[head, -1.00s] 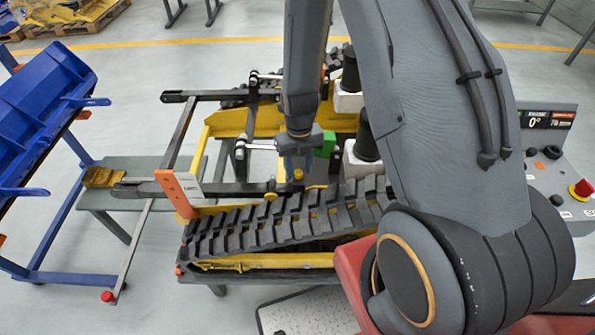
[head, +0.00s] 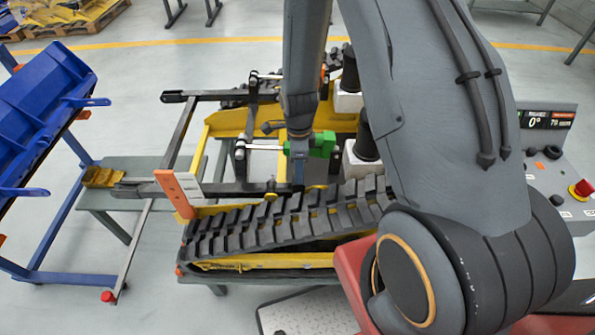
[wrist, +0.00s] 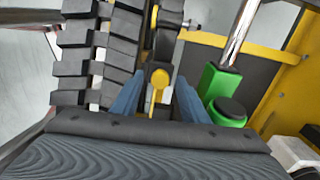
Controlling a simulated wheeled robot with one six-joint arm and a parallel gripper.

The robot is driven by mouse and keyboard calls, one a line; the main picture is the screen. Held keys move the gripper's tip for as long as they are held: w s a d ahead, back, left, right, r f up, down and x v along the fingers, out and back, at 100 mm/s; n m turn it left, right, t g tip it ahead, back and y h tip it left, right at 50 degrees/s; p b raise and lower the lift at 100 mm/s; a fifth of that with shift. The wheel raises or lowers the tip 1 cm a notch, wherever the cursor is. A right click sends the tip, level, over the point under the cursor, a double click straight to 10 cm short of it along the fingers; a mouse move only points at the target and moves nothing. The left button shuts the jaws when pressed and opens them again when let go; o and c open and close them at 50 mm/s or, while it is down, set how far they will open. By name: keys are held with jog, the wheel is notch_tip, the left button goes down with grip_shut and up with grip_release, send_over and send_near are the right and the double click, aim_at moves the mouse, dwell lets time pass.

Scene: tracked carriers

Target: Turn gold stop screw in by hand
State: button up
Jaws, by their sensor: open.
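The gold stop screw (wrist: 159,80) shows in the wrist view as a gold head with a bar-like part pointing toward me. My gripper (wrist: 159,88) is open, with one blue finger on each side of the screw. Narrow gaps seem to show between fingers and screw; I cannot tell whether either touches it. In the head view my gripper (head: 298,181) points down just behind the rubber track (head: 290,218), and its fingers appear edge-on. They hide the screw head there.
A green block (wrist: 222,92) on a bright rod sits close to the right finger. The track (wrist: 80,65) runs close on the left. A yellow frame wall (wrist: 290,80) stands at right. An orange-and-white upright (head: 178,193) stands left of the arm.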

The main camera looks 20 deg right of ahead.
jog(key=n, duration=0.8)
jog(key=shift+n, duration=0.4)
jog(key=n, duration=0.6)
jog(key=shift+n, duration=0.4)
jog(key=c, duration=0.9)
jog(key=shift+o, duration=0.2)
jog(key=m, duration=0.6)
jog(key=shift+m, duration=0.4)
jog(key=m, duration=0.3)
